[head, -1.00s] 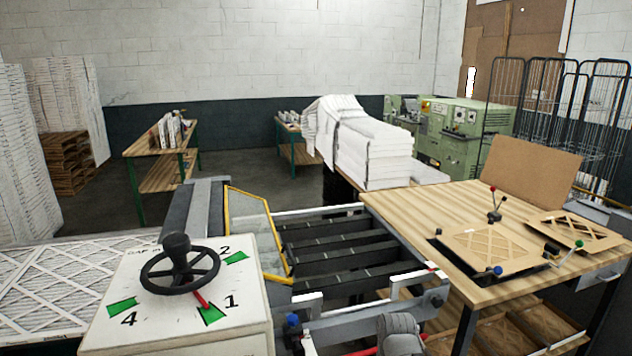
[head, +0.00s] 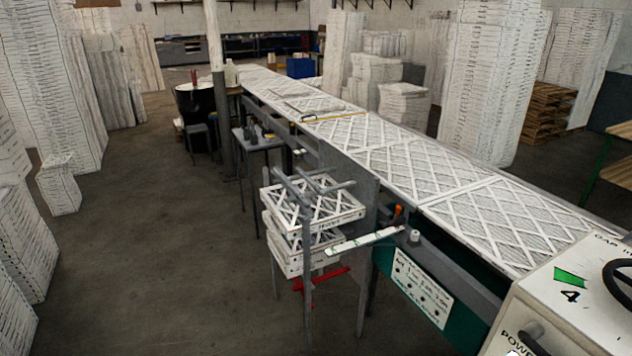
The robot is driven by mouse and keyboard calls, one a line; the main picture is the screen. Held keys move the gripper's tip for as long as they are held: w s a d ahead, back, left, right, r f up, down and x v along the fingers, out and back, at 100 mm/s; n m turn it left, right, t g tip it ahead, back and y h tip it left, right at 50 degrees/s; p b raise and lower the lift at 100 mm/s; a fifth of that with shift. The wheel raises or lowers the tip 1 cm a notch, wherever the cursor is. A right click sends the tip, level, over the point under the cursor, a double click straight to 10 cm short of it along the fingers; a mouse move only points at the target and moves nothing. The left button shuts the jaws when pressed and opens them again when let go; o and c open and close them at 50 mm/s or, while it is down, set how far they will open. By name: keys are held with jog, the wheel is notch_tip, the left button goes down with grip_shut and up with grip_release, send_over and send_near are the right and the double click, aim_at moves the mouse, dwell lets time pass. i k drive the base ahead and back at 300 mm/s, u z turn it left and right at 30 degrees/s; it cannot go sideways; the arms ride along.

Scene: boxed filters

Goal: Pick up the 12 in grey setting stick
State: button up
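I cannot pick out a 12 in grey setting stick for sure. A pale stick with green marks (head: 363,240) juts out from the near side of the conveyor machine, beside a small stand. Grey bars (head: 300,189) lie over the top of the filters stacked in that stand. A thin yellow strip (head: 336,117) lies across the conveyor farther back. My gripper is not in view.
The long conveyor (head: 420,175) carries flat filters from back left to front right. A control box (head: 560,300) fills the lower right corner. Tall filter stacks (head: 490,80) stand behind it. A grey post (head: 213,50) and small table (head: 257,141) stand left. The floor (head: 150,260) is clear.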

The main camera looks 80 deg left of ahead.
aim_at(315, 187)
jog(key=u, duration=0.7)
jog(key=k, duration=0.9)
jog(key=u, duration=1)
jog(key=k, duration=0.45)
jog(key=u, duration=0.6)
jog(key=i, duration=0.75)
jog(key=u, duration=0.7)
jog(key=i, duration=2.5)
jog(key=z, duration=0.65)
